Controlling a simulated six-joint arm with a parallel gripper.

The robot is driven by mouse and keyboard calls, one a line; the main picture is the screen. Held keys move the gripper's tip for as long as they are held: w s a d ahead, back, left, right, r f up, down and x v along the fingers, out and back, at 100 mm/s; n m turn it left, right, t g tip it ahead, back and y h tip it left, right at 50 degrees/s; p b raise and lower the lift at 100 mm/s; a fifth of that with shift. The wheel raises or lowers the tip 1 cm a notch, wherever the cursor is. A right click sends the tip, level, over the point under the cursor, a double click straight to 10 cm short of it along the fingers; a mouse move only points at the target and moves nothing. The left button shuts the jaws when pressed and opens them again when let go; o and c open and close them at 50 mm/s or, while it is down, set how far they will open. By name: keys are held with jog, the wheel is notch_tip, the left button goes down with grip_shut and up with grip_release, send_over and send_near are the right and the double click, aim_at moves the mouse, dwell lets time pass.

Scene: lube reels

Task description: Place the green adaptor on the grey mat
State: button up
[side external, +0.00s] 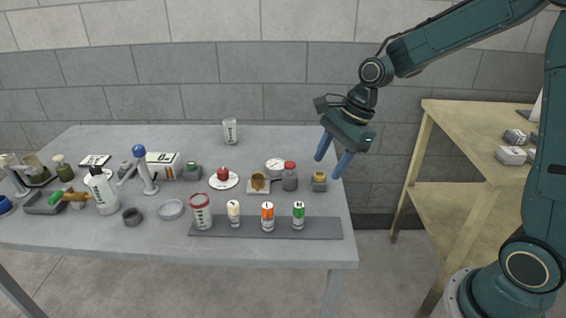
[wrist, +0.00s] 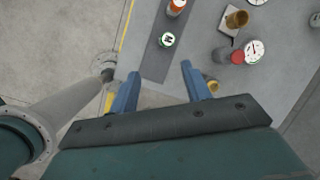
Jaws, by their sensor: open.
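A small white and green cylinder (side external: 298,216) stands upright at the right end of the dark grey mat (side external: 320,235). It is the clearest green item near my gripper; I cannot tell for certain that it is the green adaptor. My gripper (side external: 330,167) is open and empty, in the air above the table's right edge, behind and above the cylinder.
A wooden shelf (side external: 480,115) stands right.

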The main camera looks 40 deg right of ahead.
jog(key=s+r+n+t+h, duration=0.1)
jog(key=s+r+n, duration=0.4)
jog(key=s+n, duration=0.5)
jog(key=s+r+n+t+h, duration=0.2)
jog(key=s+r+n, duration=0.3)
jog(key=s+n, duration=0.5)
jog(key=shift+s+d, duration=0.25)
jog(key=shift+s, duration=0.5)
